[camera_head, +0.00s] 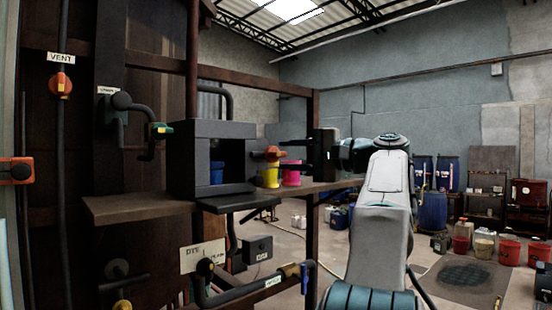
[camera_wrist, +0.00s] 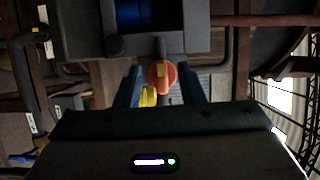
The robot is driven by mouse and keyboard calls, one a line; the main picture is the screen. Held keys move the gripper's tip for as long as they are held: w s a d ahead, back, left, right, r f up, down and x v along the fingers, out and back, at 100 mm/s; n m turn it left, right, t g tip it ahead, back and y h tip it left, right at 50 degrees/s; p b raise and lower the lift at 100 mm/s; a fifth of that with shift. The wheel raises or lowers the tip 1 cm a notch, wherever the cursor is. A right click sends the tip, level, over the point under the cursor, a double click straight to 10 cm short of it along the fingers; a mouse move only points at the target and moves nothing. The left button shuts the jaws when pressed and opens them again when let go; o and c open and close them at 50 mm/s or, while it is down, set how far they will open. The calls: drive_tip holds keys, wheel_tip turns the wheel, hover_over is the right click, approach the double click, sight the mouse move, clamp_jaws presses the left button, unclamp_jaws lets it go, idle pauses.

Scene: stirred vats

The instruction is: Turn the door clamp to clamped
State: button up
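The orange knob (camera_head: 271,153), which looks like the door clamp, sits at the right side of a dark open-fronted box (camera_head: 181,160). In the wrist view the orange knob (camera_wrist: 162,76) has a yellow mark and sits on a dark stem by the box (camera_wrist: 195,25). My gripper (camera_head: 286,154) comes in from the right with its fingers pointing at the knob. In the wrist view my gripper (camera_wrist: 163,75) is open, one finger on each side of the knob. A gap shows between fingers and knob, and I cannot tell if either touches.
A blue container (camera_head: 216,172) stands inside the box. A yellow container (camera_head: 270,177) and a pink one (camera_head: 291,174) stand just behind the knob. The box rests on a shelf (camera_head: 130,207). A green-and-yellow valve handle (camera_head: 160,130) and a VENT valve (camera_head: 60,84) are at left.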

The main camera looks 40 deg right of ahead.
drive_tip(key=v, duration=0.9)
drive_tip(key=shift+s, duration=0.2)
drive_tip(key=shift+d, duration=0.1)
